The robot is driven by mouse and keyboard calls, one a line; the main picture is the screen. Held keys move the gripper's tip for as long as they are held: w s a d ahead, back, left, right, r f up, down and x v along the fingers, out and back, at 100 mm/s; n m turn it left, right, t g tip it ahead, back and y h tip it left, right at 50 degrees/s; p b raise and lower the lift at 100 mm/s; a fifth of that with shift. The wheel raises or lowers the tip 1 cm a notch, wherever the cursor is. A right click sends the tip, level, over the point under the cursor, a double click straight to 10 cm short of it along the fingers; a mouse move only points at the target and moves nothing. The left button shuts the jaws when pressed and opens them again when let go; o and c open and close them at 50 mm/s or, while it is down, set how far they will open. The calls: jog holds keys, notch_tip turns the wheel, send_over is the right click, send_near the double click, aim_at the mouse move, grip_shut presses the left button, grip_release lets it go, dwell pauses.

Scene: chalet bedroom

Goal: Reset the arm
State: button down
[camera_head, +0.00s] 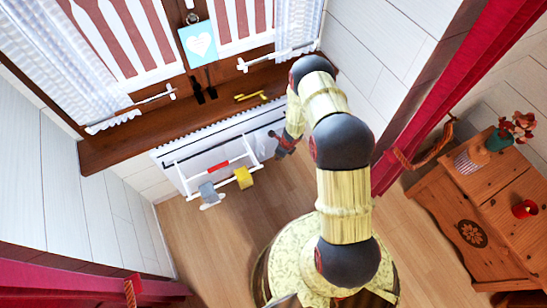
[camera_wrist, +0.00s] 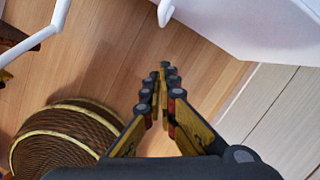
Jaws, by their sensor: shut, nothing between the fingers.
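My gripper (camera_wrist: 164,72) shows in the wrist view, its fingers together and empty above the wooden floor (camera_wrist: 110,60). In the head view my arm rises from my base at the lower middle and bends over toward the window. There my gripper (camera_head: 282,152) hangs small and dark, partly hidden behind the arm, beside the right end of a white rack (camera_head: 185,176). I cannot tell from the head view how close it is to the rack.
A wooden windowsill (camera_head: 130,147) holds yellow and dark items. Grey (camera_head: 208,192) and yellow (camera_head: 243,177) things hang on the rack. At the right are a red curtain (camera_head: 470,60) and a wooden cabinet (camera_head: 440,205) with a flower pot (camera_head: 499,140) and red cup (camera_head: 524,209). Floor at left is clear.

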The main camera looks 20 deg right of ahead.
jog(key=w+p+v, duration=0.1)
jog(key=p+v, duration=0.1)
jog(key=v, duration=0.6)
jog(key=shift+r+p, duration=0.2)
jog(key=shift+p, duration=0.1)
jog(key=shift+s, duration=0.15)
